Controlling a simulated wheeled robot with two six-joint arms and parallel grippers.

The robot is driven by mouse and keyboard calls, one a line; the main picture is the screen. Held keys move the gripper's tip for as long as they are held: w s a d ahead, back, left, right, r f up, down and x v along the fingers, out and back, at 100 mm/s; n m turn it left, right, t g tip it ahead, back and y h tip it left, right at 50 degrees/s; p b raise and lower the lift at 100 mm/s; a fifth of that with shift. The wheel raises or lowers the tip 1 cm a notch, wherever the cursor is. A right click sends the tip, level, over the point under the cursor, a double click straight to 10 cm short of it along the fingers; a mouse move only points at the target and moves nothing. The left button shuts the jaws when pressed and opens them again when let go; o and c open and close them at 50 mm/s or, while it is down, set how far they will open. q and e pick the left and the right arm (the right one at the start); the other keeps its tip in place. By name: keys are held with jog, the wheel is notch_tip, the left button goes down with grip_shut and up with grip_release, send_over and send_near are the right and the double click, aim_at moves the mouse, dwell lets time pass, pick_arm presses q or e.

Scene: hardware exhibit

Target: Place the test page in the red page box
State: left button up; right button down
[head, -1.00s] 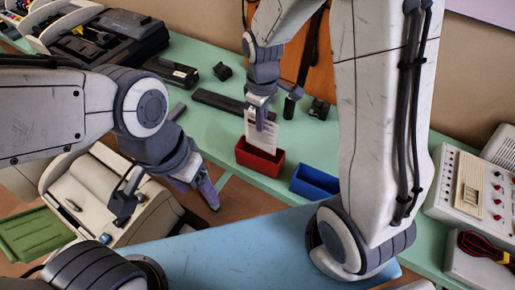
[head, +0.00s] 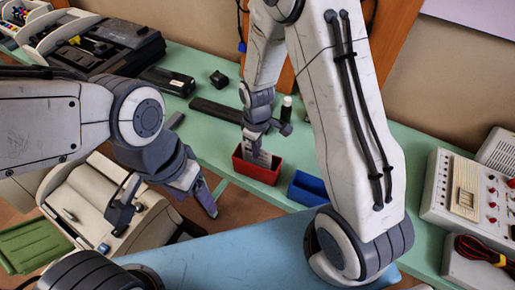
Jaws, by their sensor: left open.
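The test page (head: 263,159) is a white sheet standing in the red page box (head: 262,174), its lower part hidden by the box's front wall. The red box sits near the front edge of the green table. My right gripper (head: 257,148) points down just above the box, shut on the top of the page. Its fingertips are small and partly merged with the page. My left gripper (head: 206,199) is open and empty, in front and to the left of the red box, apart from it.
A blue box (head: 309,187) stands just right of the red box, close to my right arm. A white control panel (head: 466,199) stands at right.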

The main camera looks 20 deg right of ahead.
jog(key=c, duration=1.1)
grip_release()
jog(key=shift+f, duration=0.1)
